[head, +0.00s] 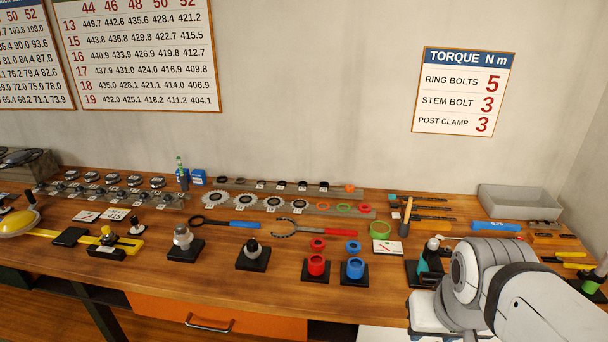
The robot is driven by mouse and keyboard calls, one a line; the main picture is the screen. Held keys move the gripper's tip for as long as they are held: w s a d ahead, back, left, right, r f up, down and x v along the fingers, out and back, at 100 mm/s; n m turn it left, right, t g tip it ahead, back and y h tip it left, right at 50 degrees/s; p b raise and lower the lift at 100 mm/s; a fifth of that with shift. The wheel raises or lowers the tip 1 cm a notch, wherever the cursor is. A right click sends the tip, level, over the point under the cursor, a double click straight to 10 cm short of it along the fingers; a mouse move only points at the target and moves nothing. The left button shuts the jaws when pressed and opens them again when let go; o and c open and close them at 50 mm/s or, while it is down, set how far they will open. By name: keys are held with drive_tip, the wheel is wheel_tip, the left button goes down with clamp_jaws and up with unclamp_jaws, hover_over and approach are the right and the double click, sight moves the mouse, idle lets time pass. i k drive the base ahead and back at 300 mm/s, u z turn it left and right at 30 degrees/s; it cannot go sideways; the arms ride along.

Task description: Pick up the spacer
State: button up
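No part is clearly marked as the spacer, and I cannot tell which one it is. Small dark rings (281,185) stand in a row on a rail at the back of the bench, with small labels. A second rail in front of them holds coloured rings, among them an orange one (344,207). My arm fills the lower right of the head view. My gripper's fingertips do not show.
Toothed sprockets (215,199), pliers (310,230) and a grey bin (520,201) are on the wooden bench (225,265). The front left-centre strip is mostly clear.

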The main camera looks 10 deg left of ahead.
sight(301, 187)
drive_tip(key=z, duration=0.1)
drive_tip(key=k, duration=0.5)
drive_tip(key=u, duration=1.25)
drive_tip(key=i, duration=0.35)
drive_tip(key=z, duration=0.7)
drive_tip(key=i, duration=1)
drive_tip(key=u, duration=0.05)
